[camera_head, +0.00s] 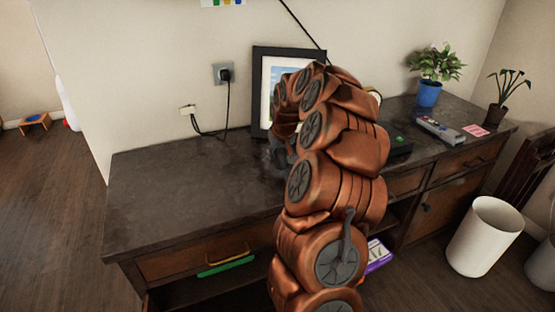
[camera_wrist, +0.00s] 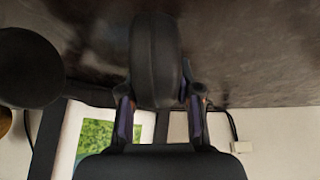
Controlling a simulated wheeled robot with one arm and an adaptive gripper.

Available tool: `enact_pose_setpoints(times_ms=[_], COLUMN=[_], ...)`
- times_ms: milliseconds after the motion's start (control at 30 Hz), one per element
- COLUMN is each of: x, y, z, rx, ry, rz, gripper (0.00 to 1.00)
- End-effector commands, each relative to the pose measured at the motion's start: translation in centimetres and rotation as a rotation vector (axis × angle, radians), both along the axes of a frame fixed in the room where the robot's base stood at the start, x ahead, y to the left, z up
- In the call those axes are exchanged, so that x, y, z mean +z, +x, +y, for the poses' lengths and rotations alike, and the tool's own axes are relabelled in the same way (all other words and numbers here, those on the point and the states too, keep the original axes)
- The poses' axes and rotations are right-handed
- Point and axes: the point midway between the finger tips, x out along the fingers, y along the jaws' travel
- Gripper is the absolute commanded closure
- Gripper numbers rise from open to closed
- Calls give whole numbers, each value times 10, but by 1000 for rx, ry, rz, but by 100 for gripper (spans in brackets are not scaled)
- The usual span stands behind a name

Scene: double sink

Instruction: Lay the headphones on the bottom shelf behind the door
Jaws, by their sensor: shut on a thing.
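The headphones show in the wrist view as a dark, padded rounded piece (camera_wrist: 155,55) between the two fingers of my gripper (camera_wrist: 160,92). Another dark round part (camera_wrist: 28,68) at the left looks like an ear cup. My gripper is shut on the headphones, just over the dark desktop (camera_head: 180,185). In the head view my gripper (camera_head: 280,155) is mostly hidden by my copper arm, and the headphones are hard to make out. A wooden cabinet door (camera_head: 450,205) at the right of the desk looks shut; the shelf behind it is hidden.
A picture frame (camera_head: 262,95) stands behind my gripper. A plant in a blue pot (camera_head: 428,94), a dark-potted plant (camera_head: 495,115) and a grey device (camera_head: 438,129) are at the desk's right. A white bin (camera_head: 485,237) stands near the door. The left desktop is clear.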

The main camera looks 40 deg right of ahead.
Motion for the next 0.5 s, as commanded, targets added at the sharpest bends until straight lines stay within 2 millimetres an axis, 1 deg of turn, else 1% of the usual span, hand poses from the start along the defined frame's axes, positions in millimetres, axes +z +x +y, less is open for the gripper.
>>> enact_pose_setpoints(times_ms=[100, 167, 500], x=[-16, -21, -25], y=[-1, -1, -1], z=[1, 1, 0], rx=[0, 1, 0], ry=[4, 3, 1], rz=[4, 4, 2], gripper=[100, 100, 100])
